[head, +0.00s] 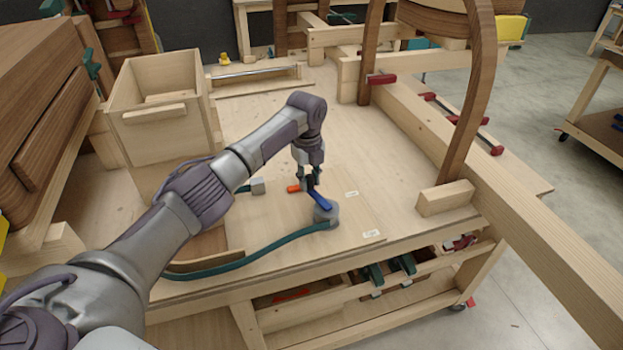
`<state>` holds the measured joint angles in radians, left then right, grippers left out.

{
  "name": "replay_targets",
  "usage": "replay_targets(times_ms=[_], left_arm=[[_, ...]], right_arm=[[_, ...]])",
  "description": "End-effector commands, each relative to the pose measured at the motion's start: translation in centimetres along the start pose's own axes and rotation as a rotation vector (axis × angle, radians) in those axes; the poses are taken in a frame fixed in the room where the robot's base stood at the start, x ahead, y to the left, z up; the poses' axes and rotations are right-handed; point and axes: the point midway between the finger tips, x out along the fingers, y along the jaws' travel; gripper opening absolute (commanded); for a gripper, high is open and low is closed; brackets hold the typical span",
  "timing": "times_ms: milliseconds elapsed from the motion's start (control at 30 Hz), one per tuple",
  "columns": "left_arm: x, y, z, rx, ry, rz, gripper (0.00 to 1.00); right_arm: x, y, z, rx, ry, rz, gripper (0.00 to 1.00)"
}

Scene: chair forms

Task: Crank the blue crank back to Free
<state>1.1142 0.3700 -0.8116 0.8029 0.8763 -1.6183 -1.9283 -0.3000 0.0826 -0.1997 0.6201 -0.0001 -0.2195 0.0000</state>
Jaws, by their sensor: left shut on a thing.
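The blue crank (319,199) sits on a grey hub (327,214) on the wooden bench, with its arm pointing up and left from the hub. My left gripper (308,181) comes down from above and is shut at the far end of the blue crank, by its handle. An orange-red piece (294,189) shows just left of the fingers; I cannot tell whether it belongs to the crank. Two small white labels, one behind (352,194) and one in front (372,233), lie on the board right of the hub; their words are too small to read. My right gripper is not in view.
A teal strap or hose (262,254) runs from the hub along the bench's front left. A wooden box (157,97) stands at the left. A curved chair leg in a wooden block (446,197) and a long beam (500,210) bound the right. The bench behind the gripper is mostly clear.

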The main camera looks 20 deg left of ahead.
Motion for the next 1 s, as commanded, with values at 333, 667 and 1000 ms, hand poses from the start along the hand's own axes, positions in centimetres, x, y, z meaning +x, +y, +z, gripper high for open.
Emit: replay_targets(times_ms=[333, 667, 1000], left_arm=[[0.0, -0.2, -0.3, 0.002, 0.006, -0.005, 0.47], [0.0, -0.1, -0.1, 0.0, 0.003, -0.001, 0.54], [-5.0, -0.2, -0.1, 0.001, 0.001, -0.006, 0.54]], right_arm=[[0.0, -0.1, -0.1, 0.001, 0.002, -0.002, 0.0], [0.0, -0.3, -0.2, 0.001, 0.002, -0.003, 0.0], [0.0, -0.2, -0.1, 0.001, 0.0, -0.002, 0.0]])
